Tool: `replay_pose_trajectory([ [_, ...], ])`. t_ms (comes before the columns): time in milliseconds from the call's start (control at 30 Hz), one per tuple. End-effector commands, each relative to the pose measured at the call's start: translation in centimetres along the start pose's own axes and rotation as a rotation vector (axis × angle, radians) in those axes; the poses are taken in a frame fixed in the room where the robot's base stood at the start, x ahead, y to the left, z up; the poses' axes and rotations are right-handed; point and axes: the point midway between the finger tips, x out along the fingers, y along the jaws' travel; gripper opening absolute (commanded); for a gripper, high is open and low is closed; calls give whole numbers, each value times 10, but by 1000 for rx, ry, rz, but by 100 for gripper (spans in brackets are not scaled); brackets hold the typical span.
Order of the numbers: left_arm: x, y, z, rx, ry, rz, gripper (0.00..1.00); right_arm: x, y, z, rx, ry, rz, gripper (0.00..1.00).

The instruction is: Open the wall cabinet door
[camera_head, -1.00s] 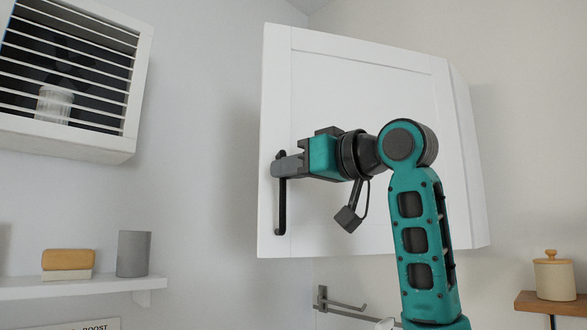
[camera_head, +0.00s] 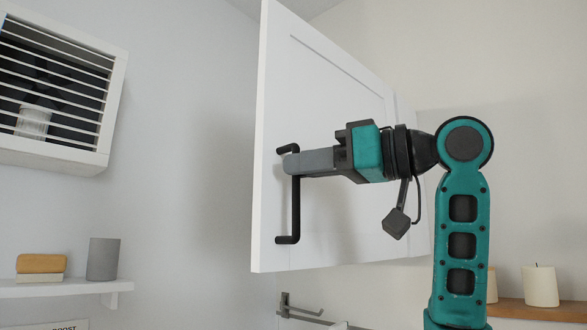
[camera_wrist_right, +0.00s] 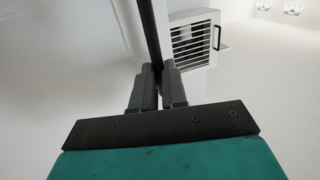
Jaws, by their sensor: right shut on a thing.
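The white wall cabinet door (camera_head: 330,110) stands swung out from the wall, seen at a steep angle in the head view. Its black bar handle (camera_head: 295,210) is upright near the door's left edge. My right gripper (camera_head: 290,162) is shut on the upper part of the handle. In the right wrist view the handle (camera_wrist_right: 150,35) runs up from between the two grey fingers (camera_wrist_right: 158,75). The cabinet's inside is hidden behind the door. My left gripper is not in view.
A white louvred cabinet (camera_head: 55,90) hangs at the upper left. Below it a white shelf (camera_head: 60,289) holds a grey cup (camera_head: 103,259) and a tan-topped block (camera_head: 41,264). A wooden shelf (camera_head: 530,311) with candles (camera_head: 540,286) is at lower right. A metal wall rail (camera_head: 300,310) sits below the door.

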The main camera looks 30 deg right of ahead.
Motion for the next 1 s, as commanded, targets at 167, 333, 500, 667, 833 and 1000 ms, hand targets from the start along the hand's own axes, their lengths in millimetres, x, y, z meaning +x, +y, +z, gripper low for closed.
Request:
replay_pose_trajectory([
  [167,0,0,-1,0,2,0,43,-5,3,-2,2,6,10,0],
  [333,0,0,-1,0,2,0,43,-6,3,-2,3,6,11,0],
  [500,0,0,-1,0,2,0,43,-6,4,-2,3,7,12,15],
  [667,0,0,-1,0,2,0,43,-5,3,-2,3,6,10,31],
  [833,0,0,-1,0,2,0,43,-5,2,-1,2,4,7,37],
  [1000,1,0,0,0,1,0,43,-6,2,-1,1,4,6,37],
])
